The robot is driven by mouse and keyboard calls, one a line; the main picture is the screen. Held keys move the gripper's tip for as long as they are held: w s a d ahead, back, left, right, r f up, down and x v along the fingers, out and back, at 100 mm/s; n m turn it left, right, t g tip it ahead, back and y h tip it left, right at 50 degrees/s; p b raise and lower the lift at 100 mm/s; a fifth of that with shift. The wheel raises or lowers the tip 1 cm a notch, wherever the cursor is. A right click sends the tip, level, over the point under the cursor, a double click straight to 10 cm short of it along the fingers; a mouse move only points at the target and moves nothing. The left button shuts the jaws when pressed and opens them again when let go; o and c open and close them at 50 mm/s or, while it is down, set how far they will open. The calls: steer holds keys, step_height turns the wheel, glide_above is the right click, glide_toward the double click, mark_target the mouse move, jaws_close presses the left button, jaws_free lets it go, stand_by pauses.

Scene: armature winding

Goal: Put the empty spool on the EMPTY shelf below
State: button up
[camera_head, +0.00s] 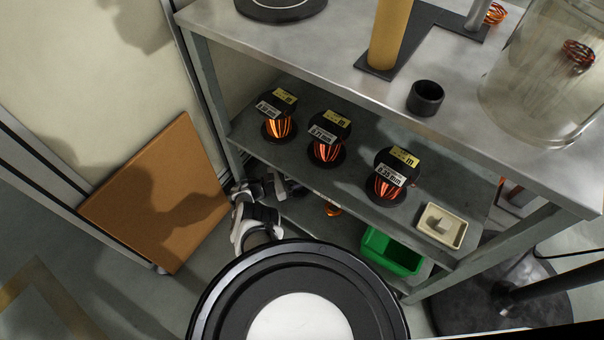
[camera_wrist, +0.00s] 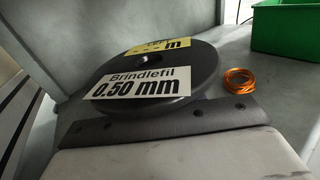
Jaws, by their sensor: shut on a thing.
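The spool (camera_wrist: 190,75) shows in the wrist view as a dark round flange with a hole, a white "Brindlefil 0.50 mm" label and a yellow tag. Its core is hidden, so I cannot see whether it bears wire. My gripper (camera_wrist: 165,122) is shut on it; one grey bolted jaw part shows at the near side. In the head view my gripper (camera_head: 283,188) is at the left end of the lower shelf (camera_head: 300,213), under the middle shelf's edge. The lower shelf's surface (camera_wrist: 236,52) also shows in the wrist view. I cannot tell whether the spool touches it.
On the lower shelf lie an orange wire coil (camera_wrist: 240,79) and a green bin (camera_head: 390,252). The middle shelf (camera_head: 255,150) holds three copper-wound spools (camera_head: 327,142) and a cream tray (camera_head: 441,227). A brown panel (camera_head: 165,200) leans left. A shelf post (camera_head: 208,85) stands close by.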

steer(key=shift+f+b, duration=0.4)
steer(key=shift+f, duration=0.1)
steer(key=o, duration=1.2)
steer(key=shift+c, duration=0.2)
steer(key=v, duration=0.7)
steer(key=shift+s+a+r, duration=0.1)
steer(key=shift+a, duration=0.2)
